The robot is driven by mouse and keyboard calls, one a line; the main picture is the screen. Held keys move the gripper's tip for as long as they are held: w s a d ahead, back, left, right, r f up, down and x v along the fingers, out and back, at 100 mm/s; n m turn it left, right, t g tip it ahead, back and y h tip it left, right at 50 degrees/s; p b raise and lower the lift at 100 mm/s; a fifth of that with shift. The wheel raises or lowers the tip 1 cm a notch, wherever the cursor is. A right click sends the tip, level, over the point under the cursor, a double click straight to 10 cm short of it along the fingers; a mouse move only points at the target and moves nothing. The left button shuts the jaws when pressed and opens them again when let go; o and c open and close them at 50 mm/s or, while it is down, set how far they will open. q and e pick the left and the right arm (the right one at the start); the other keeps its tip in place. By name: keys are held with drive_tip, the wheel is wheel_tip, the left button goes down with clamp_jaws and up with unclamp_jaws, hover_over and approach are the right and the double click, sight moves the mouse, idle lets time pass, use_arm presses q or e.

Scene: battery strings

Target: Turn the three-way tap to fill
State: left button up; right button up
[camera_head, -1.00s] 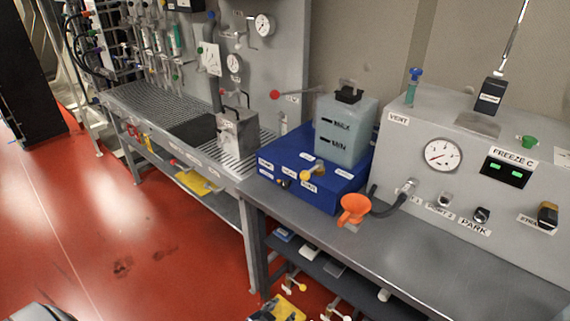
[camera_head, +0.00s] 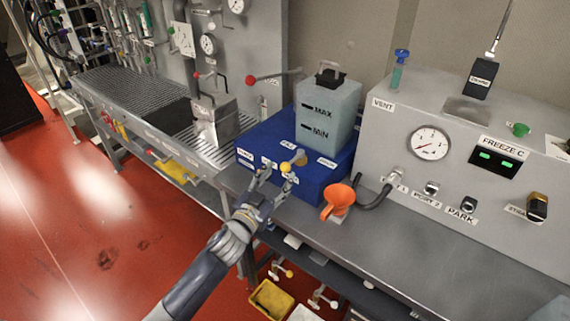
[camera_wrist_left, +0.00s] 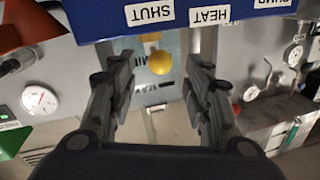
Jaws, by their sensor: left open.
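The three-way tap (camera_head: 298,161) is on the blue box (camera_head: 318,190), its lever ending in a yellow ball knob (camera_head: 285,167). The knob points to the front, toward a label at the box's near edge; the wrist view shows a SHUT label (camera_wrist_left: 151,13) beside it. A small label behind the tap (camera_head: 287,145) is too blurred to read surely. My left gripper (camera_head: 275,178) is open at the box's front edge. In the left wrist view the yellow knob (camera_wrist_left: 161,64) shows between the open fingers (camera_wrist_left: 160,80), with no clear contact. My right gripper is not in view.
A translucent tank (camera_head: 328,118) with MAX and MIN marks stands on the blue box behind the tap. A red-knobbed lever (camera_head: 251,80) sticks out behind. The bench front right is clear.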

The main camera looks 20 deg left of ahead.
sight(283, 170)
use_arm(q)
drive_tip(key=shift+w+d+p, duration=0.15)
drive_tip(key=shift+w+d, duration=0.1)
drive_tip(key=shift+w, duration=1.15)
drive_tip(key=shift+w+d+p, duration=0.15)
drive_tip(key=shift+w+d, duration=0.05)
drive_tip(key=shift+w, duration=1.2)
drive_tip(key=shift+c, duration=0.5)
clamp_jaws()
